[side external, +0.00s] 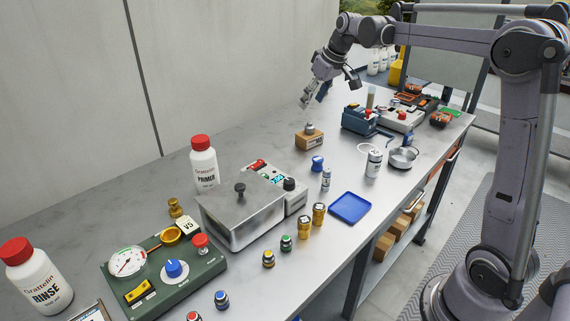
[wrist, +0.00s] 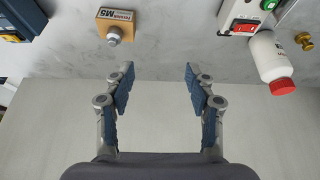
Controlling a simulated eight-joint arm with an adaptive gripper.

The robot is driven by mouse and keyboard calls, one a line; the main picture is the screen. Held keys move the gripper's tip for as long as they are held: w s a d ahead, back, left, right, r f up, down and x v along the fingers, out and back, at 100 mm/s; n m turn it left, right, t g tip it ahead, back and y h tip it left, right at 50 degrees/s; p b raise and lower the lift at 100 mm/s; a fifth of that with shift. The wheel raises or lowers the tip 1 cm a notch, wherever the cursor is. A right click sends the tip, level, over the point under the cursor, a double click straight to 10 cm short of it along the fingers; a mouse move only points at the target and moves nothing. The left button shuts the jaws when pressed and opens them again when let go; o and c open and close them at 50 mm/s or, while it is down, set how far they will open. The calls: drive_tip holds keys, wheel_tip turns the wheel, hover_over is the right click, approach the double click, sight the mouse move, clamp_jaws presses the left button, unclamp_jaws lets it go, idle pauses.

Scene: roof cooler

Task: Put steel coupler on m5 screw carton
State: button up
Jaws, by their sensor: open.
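The M5 screw carton (side external: 310,141) is a small brown box on the grey workbench, near the middle back. It also shows at the upper left of the wrist view (wrist: 121,17), with "M5" on its label. A small silver piece, which looks like the steel coupler (side external: 310,128), rests on top of the carton; it also shows in the wrist view (wrist: 114,37). My gripper (wrist: 158,80) is open, with nothing between its fingers. In the side view, my gripper (side external: 306,102) is above and behind the carton, apart from it and the coupler.
A metal-lidded device (side external: 240,215), a white primer bottle (side external: 204,170) and a green gauge box (side external: 160,275) stand left of the carton. A blue device (side external: 360,122) stands to its right. A blue tray (side external: 350,207) lies near the front edge. Bench around the carton is clear.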

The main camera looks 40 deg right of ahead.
drive_tip(key=s+a+t, duration=0.1)
drive_tip(key=s+a, duration=1.1)
drive_tip(key=s+a+f+t, duration=0.1)
drive_tip(key=s+a+f, duration=0.5)
drive_tip(key=s+f, duration=0.3)
drive_tip(key=s, duration=0.3)
drive_tip(key=shift+a, duration=0.2)
